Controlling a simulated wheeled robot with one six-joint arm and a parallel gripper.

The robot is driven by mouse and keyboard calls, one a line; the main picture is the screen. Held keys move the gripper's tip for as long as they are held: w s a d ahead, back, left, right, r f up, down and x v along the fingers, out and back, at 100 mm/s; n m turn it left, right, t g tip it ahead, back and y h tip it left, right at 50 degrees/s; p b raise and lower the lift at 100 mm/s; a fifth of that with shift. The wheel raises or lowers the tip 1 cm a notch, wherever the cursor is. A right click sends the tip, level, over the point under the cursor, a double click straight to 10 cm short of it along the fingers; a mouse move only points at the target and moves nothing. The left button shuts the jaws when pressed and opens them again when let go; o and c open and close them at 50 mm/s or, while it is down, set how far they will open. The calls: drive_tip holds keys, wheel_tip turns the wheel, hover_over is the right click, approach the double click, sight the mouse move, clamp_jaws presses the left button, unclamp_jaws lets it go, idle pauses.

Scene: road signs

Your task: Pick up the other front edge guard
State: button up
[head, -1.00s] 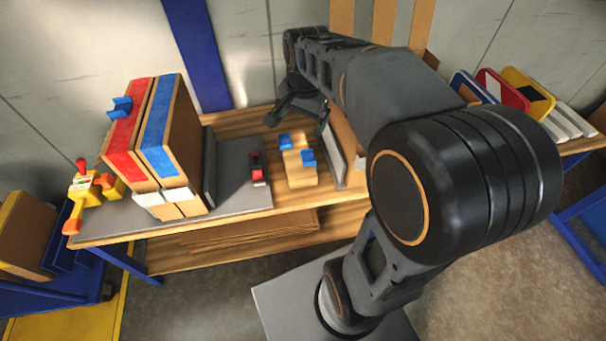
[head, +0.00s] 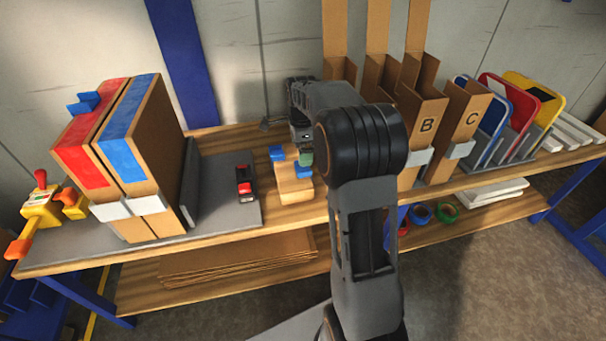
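Two blue edge guards sit on a light wooden block (head: 294,184) on the workbench, one at its left (head: 277,153) and one at its right (head: 305,159). Another blue guard (head: 84,102) sits on top of the red-taped cardboard package (head: 85,155). My gripper (head: 285,138) is just above and behind the wooden block, close to the right guard. Its fingers look spread apart, with nothing seen between them. My arm partly hides the gripper, and I cannot tell whether it touches a guard.
A blue-taped package (head: 138,150) stands beside the red-taped one. A red and black tool (head: 244,184) lies on the grey mat. Cardboard holders (head: 425,125) and coloured signs (head: 515,105) stand right of my arm. A yellow-orange tape dispenser (head: 42,208) is far left.

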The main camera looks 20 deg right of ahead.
sight(302, 170)
drive_tip(key=shift+f+b, duration=1.4)
drive_tip(key=shift+f, duration=1.75)
drive_tip(key=c, duration=1)
